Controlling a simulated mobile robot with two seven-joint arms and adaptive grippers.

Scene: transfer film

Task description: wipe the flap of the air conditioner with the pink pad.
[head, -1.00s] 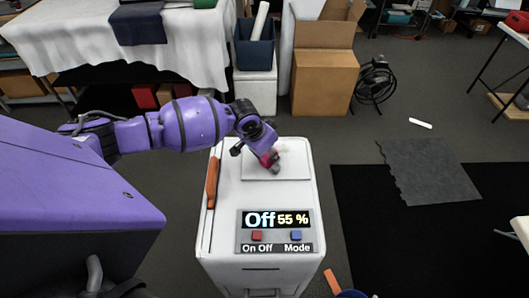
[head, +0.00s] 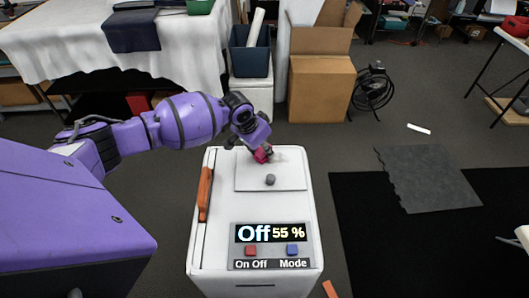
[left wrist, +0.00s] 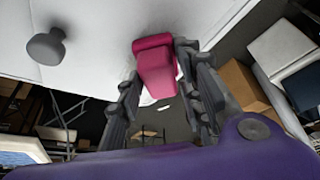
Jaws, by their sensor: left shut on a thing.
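The white air conditioner (head: 215,240) stands in the middle of the head view, its display reading Off 55 %. Its flap (head: 248,182) is a white panel on top with a grey knob (head: 270,180). My left gripper (head: 259,149) is shut on the pink pad (head: 263,154) at the flap's far edge. A faint grey smudge shows just right of the pad. In the left wrist view the pad (left wrist: 155,66) sits between both fingers, against or very close to the white surface; contact is unclear. The knob (left wrist: 45,46) is left of it.
An orange bar-like thing (head: 205,194) lies along the air conditioner's left top edge. Behind stand a cardboard box (head: 320,88), a dark blue bin (head: 251,53) and a cloth-covered table (head: 60,45). A black mat (head: 400,250) covers floor to the right.

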